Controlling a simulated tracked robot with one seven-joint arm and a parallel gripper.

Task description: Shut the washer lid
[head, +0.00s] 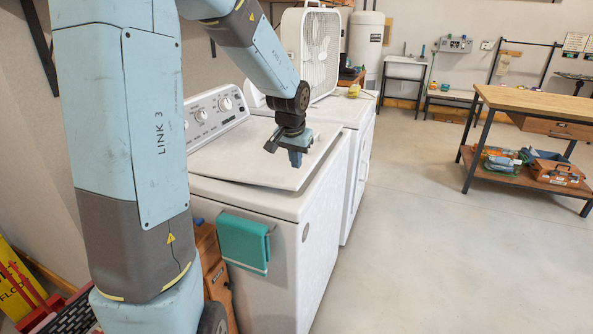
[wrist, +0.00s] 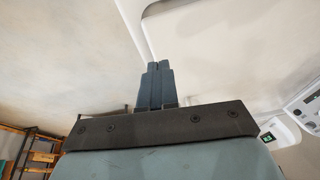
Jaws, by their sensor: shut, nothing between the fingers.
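The white top-loading washer (head: 262,248) stands against the wall in the head view. Its lid (head: 240,162) lies low and almost flat over the top. A thin dark line shows under its front edge, and I cannot tell whether it is fully seated. My gripper (head: 295,160) points down over the right part of the lid, shut and empty. In the wrist view, the shut fingers (wrist: 155,83) lie near the lid's rounded border (wrist: 155,12). I cannot tell whether the fingertips touch the lid. My arm hides part of the washer's left side.
The control panel (head: 215,112) rises behind the lid. A second white machine (head: 359,150) stands beyond, with a box fan (head: 318,55) on top. A workbench (head: 540,105) stands right; the floor between is clear.

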